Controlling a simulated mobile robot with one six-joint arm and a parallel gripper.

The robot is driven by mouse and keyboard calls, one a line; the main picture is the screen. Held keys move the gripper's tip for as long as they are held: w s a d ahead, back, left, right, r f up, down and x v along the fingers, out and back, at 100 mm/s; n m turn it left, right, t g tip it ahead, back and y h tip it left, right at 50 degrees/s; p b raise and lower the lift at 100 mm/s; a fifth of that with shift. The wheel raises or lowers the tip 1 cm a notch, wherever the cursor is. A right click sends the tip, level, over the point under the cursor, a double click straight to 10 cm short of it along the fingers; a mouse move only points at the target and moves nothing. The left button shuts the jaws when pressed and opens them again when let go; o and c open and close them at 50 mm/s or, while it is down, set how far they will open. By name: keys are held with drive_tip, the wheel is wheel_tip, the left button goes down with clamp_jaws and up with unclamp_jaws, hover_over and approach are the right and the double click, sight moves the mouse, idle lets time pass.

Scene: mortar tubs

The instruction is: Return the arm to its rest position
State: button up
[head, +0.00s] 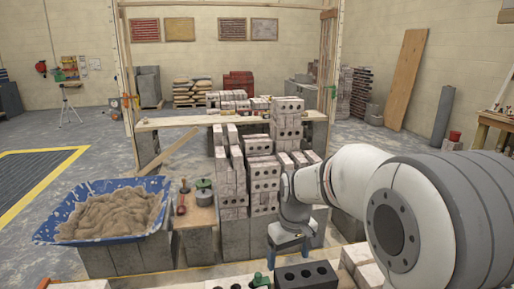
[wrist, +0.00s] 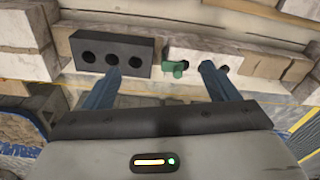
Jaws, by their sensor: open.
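My arm reaches in from the right of the head view and bends down over the brick wall's near end. My gripper (head: 286,252) hangs there, pointing down, with blue fingers. In the wrist view my gripper (wrist: 160,69) has its two fingers wide apart with nothing between them. A dark brick with three holes (wrist: 114,55) lies beyond the left finger; it also shows in the head view (head: 306,276). A small green-handled item (wrist: 175,68) lies just beyond the gap between the fingers.
A blue tub of mortar (head: 72,232) rests on grey blocks at the left. A small pot (head: 204,193) stands on a board beside it. Stacked bricks (head: 265,172) and a plank scaffold (head: 175,122) rise behind my gripper. Open floor lies at the far left.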

drive_tip(key=s+d+r+m+t+p, duration=0.1)
drive_tip(key=s+d+r+m, duration=0.1)
drive_tip(key=s, duration=0.7)
drive_tip(key=s+d+r+m+t+p, duration=0.1)
drive_tip(key=s+d, duration=0.4)
drive_tip(key=s, duration=0.5)
drive_tip(key=shift+s+r+m, duration=0.3)
drive_tip(key=shift+r+m, duration=0.45)
drive_tip(key=shift+m, duration=0.15)
